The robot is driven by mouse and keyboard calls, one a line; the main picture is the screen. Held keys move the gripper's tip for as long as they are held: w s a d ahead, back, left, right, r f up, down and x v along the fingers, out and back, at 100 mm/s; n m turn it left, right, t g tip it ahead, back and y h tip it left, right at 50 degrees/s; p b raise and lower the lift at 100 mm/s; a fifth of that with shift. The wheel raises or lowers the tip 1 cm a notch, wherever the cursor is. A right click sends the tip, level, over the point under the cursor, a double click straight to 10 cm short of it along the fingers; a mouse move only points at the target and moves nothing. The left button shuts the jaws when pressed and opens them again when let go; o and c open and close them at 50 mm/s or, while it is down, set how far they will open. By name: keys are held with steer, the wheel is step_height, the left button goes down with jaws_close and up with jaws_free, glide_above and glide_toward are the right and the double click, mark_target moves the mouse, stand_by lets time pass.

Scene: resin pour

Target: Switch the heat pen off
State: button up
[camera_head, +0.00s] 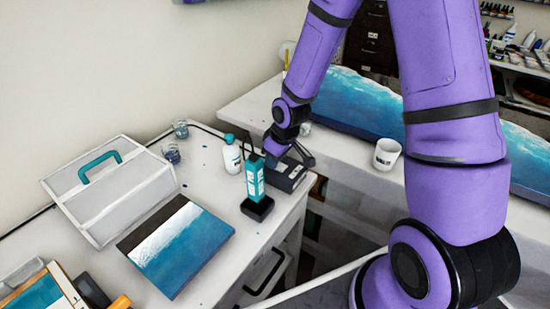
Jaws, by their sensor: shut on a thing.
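The heat pen (254,180), a teal upright body with a dark top, stands in a small black stand (257,209) near the front edge of the white bench. A black cord runs up from its top. My gripper (266,163) is right behind and beside the pen's upper part, at the end of the purple arm. It appears shut on the heat pen, but its fingertips are small and partly hidden. The pen's switch is too small to make out.
A white bottle (231,156) and two small cups (171,153) stand behind. A white case (110,190) and a blue-painted panel (180,245) lie left. A white mug (386,154) stands on the farther bench.

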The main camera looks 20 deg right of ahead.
mark_target(283, 168)
steer(key=o, duration=0.9)
steer(key=v, duration=1.1)
steer(key=shift+f, duration=0.1)
steer(key=s+d+r+m+t, duration=0.1)
steer(key=s+r+m, duration=0.1)
steer(key=s+r, duration=0.5)
steer(key=s+d+r+m+h, duration=0.1)
steer(key=s+d+r+m, duration=0.1)
steer(key=s+r, duration=0.6)
steer(key=s+d+r+m+t, duration=0.1)
steer(key=s+r+m, duration=0.1)
steer(key=s+r, duration=0.6)
steer(key=shift+d+m+t+h, duration=0.3)
steer(key=shift+d+m, duration=0.1)
